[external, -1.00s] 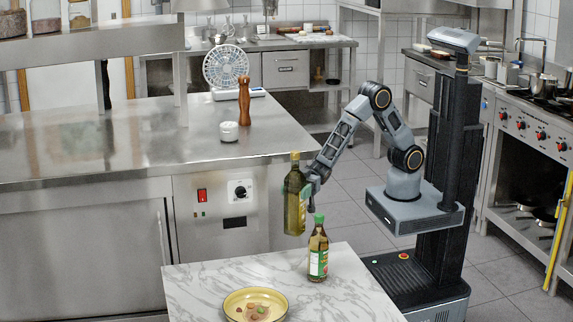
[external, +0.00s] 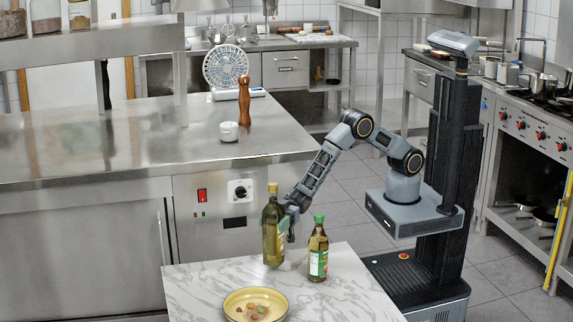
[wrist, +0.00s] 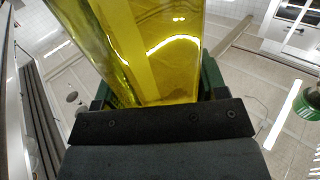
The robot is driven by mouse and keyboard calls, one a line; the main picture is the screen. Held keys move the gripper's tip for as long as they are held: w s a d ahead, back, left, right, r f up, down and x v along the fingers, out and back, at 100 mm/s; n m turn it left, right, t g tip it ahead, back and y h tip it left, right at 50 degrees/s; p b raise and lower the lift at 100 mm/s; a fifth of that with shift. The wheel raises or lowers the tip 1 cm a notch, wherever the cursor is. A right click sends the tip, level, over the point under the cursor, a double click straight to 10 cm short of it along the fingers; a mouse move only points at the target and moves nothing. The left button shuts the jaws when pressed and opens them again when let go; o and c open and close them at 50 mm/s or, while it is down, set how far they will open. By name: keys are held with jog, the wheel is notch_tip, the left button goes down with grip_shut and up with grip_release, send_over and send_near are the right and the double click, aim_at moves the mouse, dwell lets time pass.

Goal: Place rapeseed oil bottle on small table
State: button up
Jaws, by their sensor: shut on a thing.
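The rapeseed oil bottle (external: 272,232) is tall, yellow-green, with a yellow cap. It is upright at the back edge of the small marble-topped table (external: 205,285). Its base appears at or just above the table top; I cannot tell whether it touches. My gripper (external: 290,222) comes from the right and is shut on this bottle. In the wrist view the yellow bottle (wrist: 160,50) fills the space between the fingers, and its top and base are out of view.
A green-capped bottle (external: 318,250) stands on the table just right of the oil bottle. A yellow bowl (external: 232,300) with small pieces of food is in front. The table's left part and right front are clear. A steel counter (external: 120,160) stands behind.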

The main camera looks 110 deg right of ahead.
jog(key=shift+f, duration=0.75)
jog(key=shift+f+b, duration=0.25)
jog(key=shift+b, duration=0.1)
jog(key=o, duration=1.5)
jog(key=shift+c, duration=0.2)
jog(key=shift+s+d+r+p, duration=0.15)
jog(key=shift+r+p, duration=0.05)
jog(key=shift+p, duration=0.15)
jog(key=v, duration=0.7)
jog(key=shift+s, duration=0.1)
